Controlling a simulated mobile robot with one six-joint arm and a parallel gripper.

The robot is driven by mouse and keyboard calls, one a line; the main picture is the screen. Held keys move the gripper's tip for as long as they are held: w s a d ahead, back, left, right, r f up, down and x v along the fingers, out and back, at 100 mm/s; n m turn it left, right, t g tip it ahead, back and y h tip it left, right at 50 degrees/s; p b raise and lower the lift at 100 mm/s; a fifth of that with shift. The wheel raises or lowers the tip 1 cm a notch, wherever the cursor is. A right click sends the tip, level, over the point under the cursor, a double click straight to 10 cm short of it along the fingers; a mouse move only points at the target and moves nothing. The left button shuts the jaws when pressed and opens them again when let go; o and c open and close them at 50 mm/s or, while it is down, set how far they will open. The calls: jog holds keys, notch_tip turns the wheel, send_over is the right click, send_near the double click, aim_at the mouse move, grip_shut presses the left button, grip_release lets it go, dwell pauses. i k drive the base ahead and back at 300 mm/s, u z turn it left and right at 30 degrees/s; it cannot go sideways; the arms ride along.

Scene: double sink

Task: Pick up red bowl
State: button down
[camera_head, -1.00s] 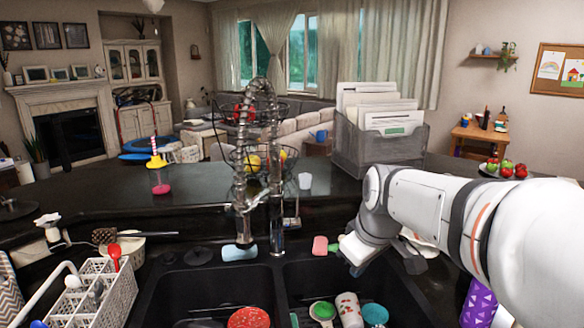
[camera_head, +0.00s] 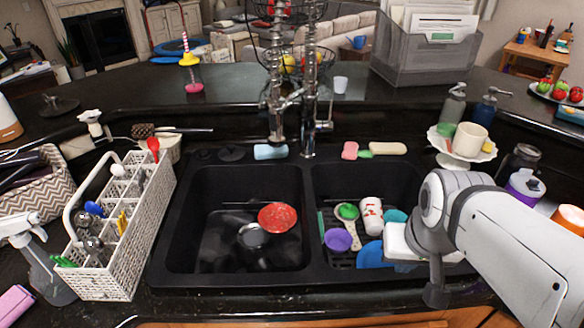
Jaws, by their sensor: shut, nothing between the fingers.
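The red bowl (camera_head: 277,217) sits in the left sink basin, toward its right wall, and shows as a round, speckled red shape. A shiny metal cup or bowl (camera_head: 252,236) lies just in front of it and to its left.
The right basin holds a red-and-white cup (camera_head: 371,216), a purple bowl (camera_head: 338,240) and several other dishes. The faucet (camera_head: 307,100) stands behind the divider. A white utensil caddy (camera_head: 120,225) stands left. The left basin's front is fairly clear.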

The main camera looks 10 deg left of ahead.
aim_at(276, 219)
jog(key=z, duration=0.1)
jog(key=k, duration=1.05)
jog(key=u, duration=0.65)
jog(key=i, duration=1)
jog(key=u, duration=0.05)
